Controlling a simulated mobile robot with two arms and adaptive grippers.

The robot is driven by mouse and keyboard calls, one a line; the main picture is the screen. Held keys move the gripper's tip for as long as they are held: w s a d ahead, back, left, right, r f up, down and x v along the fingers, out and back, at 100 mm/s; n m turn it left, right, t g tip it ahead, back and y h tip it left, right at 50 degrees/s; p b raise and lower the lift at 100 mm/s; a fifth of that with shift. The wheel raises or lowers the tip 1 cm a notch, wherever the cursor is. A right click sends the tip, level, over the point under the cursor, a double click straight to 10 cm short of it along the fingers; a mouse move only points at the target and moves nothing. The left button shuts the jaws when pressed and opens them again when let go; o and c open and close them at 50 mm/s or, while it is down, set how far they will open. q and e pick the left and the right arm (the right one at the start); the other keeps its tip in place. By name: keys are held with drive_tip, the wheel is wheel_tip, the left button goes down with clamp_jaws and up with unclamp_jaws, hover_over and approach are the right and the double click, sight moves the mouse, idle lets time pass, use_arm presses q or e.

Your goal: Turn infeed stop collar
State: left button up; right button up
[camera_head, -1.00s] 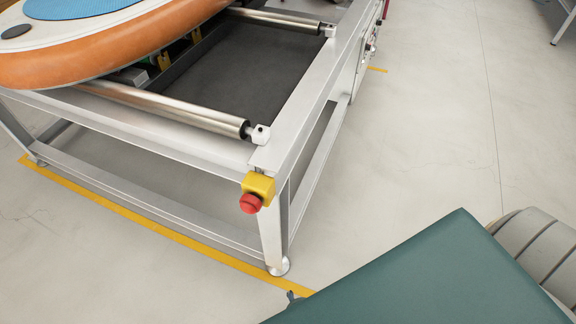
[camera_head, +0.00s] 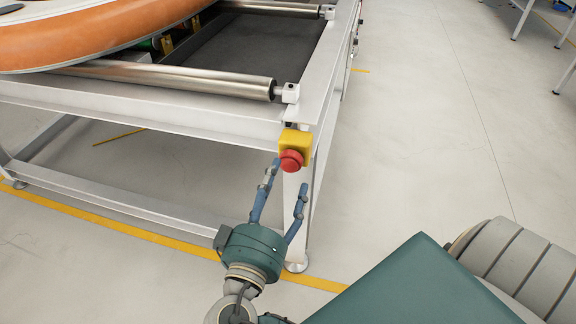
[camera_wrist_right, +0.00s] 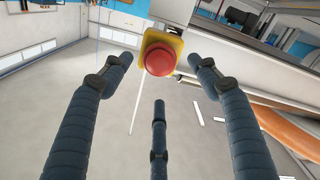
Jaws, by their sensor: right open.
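The red stop collar (camera_head: 291,161) sits on a yellow housing (camera_head: 296,143) at the near corner of the metal conveyor frame. My right gripper (camera_head: 284,177) is open just in front of and below it in the head view. One finger appears close to the left side of the red collar; I cannot tell whether it touches. In the right wrist view the red collar (camera_wrist_right: 160,60) lies ahead, between and beyond the spread fingers. A third finger points up at it from below. The fingers hold nothing. My left gripper is out of view.
The conveyor frame (camera_head: 180,118) carries steel rollers (camera_head: 190,80). An orange inflatable board (camera_head: 100,38) lies on it at upper left. Yellow tape (camera_head: 110,224) marks the floor by the frame. The floor (camera_head: 430,150) to the right is clear up to table legs at the far right.

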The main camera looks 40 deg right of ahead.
sight(287, 168)
drive_tip(key=x, duration=0.6)
drive_tip(key=shift+w, duration=0.1)
drive_tip(key=shift+c, duration=0.5)
